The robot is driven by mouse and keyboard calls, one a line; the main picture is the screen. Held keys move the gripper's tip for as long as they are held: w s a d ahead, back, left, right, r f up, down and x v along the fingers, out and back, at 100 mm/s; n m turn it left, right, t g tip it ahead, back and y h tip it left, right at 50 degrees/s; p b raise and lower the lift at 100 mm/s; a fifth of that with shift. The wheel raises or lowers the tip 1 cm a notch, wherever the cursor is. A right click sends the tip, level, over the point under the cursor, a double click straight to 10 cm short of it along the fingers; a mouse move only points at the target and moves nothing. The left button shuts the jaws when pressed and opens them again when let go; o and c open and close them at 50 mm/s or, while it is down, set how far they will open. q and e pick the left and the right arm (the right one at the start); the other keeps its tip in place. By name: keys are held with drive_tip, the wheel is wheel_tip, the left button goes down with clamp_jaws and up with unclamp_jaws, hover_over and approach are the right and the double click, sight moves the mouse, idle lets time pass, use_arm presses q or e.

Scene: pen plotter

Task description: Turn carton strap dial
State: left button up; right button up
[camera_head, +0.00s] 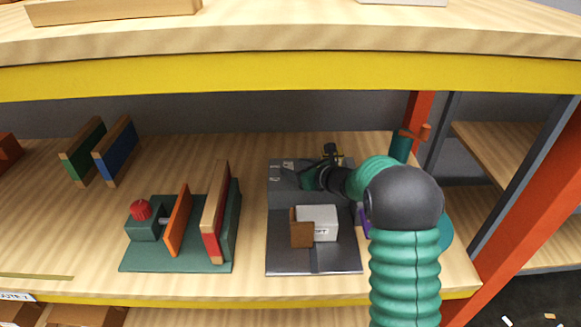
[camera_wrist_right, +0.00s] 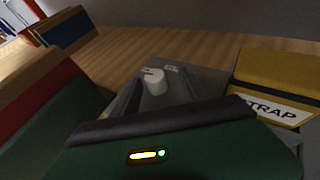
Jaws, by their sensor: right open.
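In the wrist view a small white dial (camera_wrist_right: 154,81) stands on a grey plate (camera_wrist_right: 205,82), with a small white label behind it. A yellow block with a white STRAP label (camera_wrist_right: 277,107) is to its right. In the head view I cannot pick out the dial clearly. My left gripper is not in view.
A green stand with a red knob (camera_head: 139,209), an orange board (camera_head: 178,220) and a red board (camera_head: 215,212) is to the left. Green (camera_head: 83,151) and blue (camera_head: 115,150) boards stand farther back. An upper shelf (camera_head: 290,75) overhangs; an orange post (camera_head: 535,195) bounds the right.

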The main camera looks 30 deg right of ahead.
sight(292, 167)
drive_tip(key=x, duration=0.2)
drive_tip(key=shift+w+a+f, duration=0.1)
drive_tip(key=shift+w+a, duration=0.05)
drive_tip(key=shift+w, duration=0.1)
drive_tip(key=shift+w+a, duration=0.2)
drive_tip(key=shift+a, duration=0.2)
drive_tip(key=shift+d, duration=0.3)
drive_tip(key=c, duration=0.8)
drive_tip(key=shift+a, duration=0.1)
clamp_jaws()
